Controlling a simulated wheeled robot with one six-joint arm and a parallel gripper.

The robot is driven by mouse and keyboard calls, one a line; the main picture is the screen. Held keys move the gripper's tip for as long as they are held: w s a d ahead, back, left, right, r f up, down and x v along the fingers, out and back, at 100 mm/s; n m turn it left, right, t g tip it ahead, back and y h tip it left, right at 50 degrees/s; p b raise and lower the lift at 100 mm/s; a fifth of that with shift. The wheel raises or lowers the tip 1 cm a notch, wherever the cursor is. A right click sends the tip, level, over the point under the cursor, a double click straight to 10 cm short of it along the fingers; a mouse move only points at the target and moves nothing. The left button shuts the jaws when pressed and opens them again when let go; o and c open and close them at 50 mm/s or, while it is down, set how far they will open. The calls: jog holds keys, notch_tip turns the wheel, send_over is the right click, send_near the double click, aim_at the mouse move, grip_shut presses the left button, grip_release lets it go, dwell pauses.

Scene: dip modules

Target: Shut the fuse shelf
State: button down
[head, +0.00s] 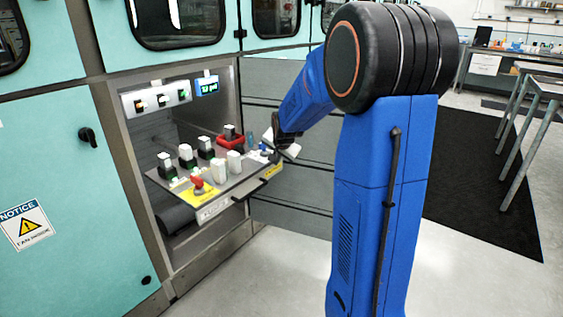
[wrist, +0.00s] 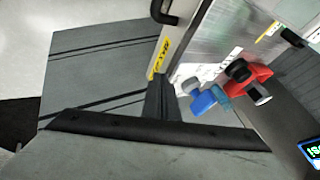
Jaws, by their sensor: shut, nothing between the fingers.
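The fuse shelf (head: 222,189) is a metal tray pulled out of the recess in the teal cabinet. It carries white, black, red and blue modules. Its front edge has a dark handle (head: 249,189) and yellow labels; the handle also shows at the top of the wrist view (wrist: 168,12). My gripper (head: 284,138) is at the shelf's right end. In the wrist view my gripper (wrist: 163,98) is shut and empty, its tip close to the shelf's edge beside a blue module (wrist: 205,99) and a red one (wrist: 250,77). I cannot tell whether it touches the shelf.
A panel with switches (head: 157,98) and a small lit display (head: 207,86) sits above the shelf in the recess. Grey panels (head: 290,178) flank the recess on the right. A dark mat (head: 480,185) and metal tables (head: 530,100) stand farther right. Open floor lies in front.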

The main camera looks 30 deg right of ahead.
jog(key=shift+w+a, duration=0.1)
jog(key=shift+w, duration=0.05)
jog(key=w+a, duration=0.4)
jog(key=w, duration=0.8)
jog(key=w+a, duration=0.5)
jog(key=w, duration=0.7)
jog(key=w+a, duration=0.4)
jog(key=w, duration=0.8)
jog(key=shift+w+a, duration=0.15)
jog(key=shift+w, duration=0.2)
jog(key=shift+r, duration=0.25)
